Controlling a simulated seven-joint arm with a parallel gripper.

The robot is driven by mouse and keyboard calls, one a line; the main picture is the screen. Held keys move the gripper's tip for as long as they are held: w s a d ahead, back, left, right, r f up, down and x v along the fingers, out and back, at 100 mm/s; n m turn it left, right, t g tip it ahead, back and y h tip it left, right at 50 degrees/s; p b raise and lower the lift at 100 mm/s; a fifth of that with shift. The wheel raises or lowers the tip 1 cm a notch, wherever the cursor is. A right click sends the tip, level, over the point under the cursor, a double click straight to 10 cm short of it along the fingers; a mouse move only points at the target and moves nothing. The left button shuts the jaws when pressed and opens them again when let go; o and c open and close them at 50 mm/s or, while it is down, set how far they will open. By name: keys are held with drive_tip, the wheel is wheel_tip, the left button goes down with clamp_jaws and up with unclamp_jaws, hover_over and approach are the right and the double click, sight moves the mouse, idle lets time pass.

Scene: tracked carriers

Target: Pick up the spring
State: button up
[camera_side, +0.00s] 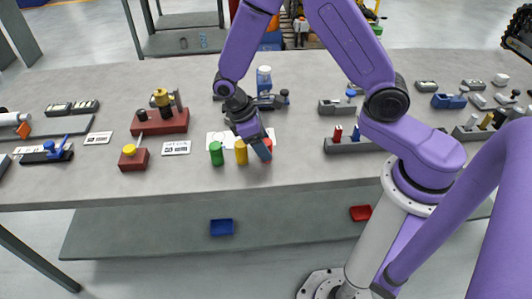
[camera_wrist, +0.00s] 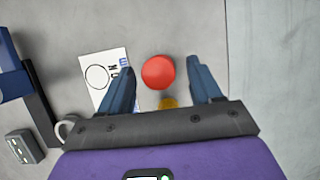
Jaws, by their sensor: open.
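I cannot make out a thing that is clearly a spring in either view. My gripper (camera_side: 264,152) points down over the middle of the bench, by a row of small coloured cylinders. In the wrist view my gripper (camera_wrist: 161,66) is open, its two blue fingers on either side of a round red top (camera_wrist: 158,72), with a gap to each finger. In the side view the red cylinder (camera_side: 268,143) is mostly hidden behind the fingers. A yellow cylinder (camera_side: 241,152) and a green cylinder (camera_side: 216,154) stand to its left. The yellow one (camera_wrist: 168,102) shows partly in the wrist view.
A printed white card (camera_wrist: 105,76) lies beside the red top. A dark red block with a yellow knob (camera_side: 134,157) and a larger block with brass parts (camera_side: 160,121) stand left. A dark rack with pegs (camera_side: 355,143) stands right. The bench front (camera_side: 300,173) is clear.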

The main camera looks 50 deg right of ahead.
drive_tip(key=shift+s+d+f, duration=0.1)
drive_tip(key=shift+d+f, duration=0.05)
drive_tip(key=shift+f, duration=0.3)
drive_tip(key=c, duration=1.1)
drive_tip(key=shift+r, duration=0.15)
